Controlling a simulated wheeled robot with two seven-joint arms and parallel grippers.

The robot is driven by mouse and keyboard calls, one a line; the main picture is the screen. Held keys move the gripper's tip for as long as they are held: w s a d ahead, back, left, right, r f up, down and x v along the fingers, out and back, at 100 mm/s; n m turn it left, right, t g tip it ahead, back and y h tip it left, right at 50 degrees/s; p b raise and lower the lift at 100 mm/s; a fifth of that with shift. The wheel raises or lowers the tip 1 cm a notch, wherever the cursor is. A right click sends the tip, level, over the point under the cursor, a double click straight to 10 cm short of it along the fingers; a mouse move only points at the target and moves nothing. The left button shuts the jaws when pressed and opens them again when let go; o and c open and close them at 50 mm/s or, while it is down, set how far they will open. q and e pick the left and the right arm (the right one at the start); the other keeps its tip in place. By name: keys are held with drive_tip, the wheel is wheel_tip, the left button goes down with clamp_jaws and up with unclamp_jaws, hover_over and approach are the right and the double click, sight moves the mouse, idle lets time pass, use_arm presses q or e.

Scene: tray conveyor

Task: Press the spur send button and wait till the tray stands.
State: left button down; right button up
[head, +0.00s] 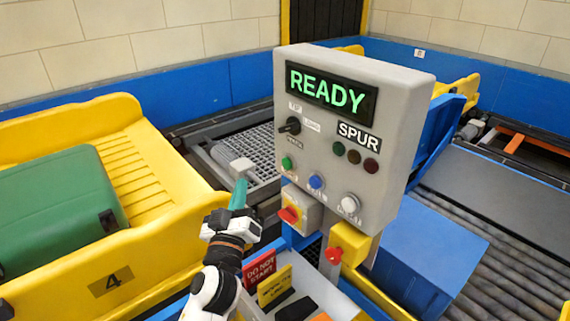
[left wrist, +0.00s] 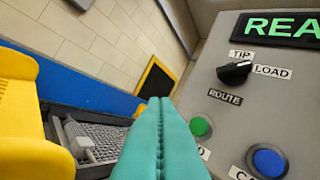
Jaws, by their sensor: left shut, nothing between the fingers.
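A grey control box (head: 400,120) stands in the middle with a lit green READY display (head: 331,94) and a SPUR label. Below are a green button (head: 287,163), a blue button (head: 316,182) and a white button (head: 349,204). The green button's label is mostly hidden in the left wrist view (left wrist: 200,127). My left gripper (head: 240,183) is shut and empty, left of the box and apart from the green button; its teal fingers (left wrist: 158,125) point up. A yellow tray (head: 165,262) numbered 4 holds a green suitcase (head: 58,205) at left. My right gripper is not in view.
A black route knob (left wrist: 234,72) points toward LOAD. Three SPUR lamps (head: 354,157) look dark. Below hang a red knob on a yellow box (head: 348,245) and a red switch (head: 289,214). A red DO NOT START sign (head: 260,270) is near my wrist. A roller conveyor (head: 500,245) lies right.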

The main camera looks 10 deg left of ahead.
sight(287, 164)
use_arm(q)
drive_tip(key=shift+w, duration=0.1)
drive_tip(key=w+d+b, duration=0.2)
drive_tip(key=w+d, duration=0.3)
drive_tip(key=w, duration=0.1)
drive_tip(key=shift+w+d, duration=0.2)
drive_tip(key=shift+w, duration=0.2)
idle(1.9)
drive_tip(key=shift+w+d+b, duration=0.25)
drive_tip(key=shift+w+b, duration=0.1)
drive_tip(key=shift+b, duration=0.05)
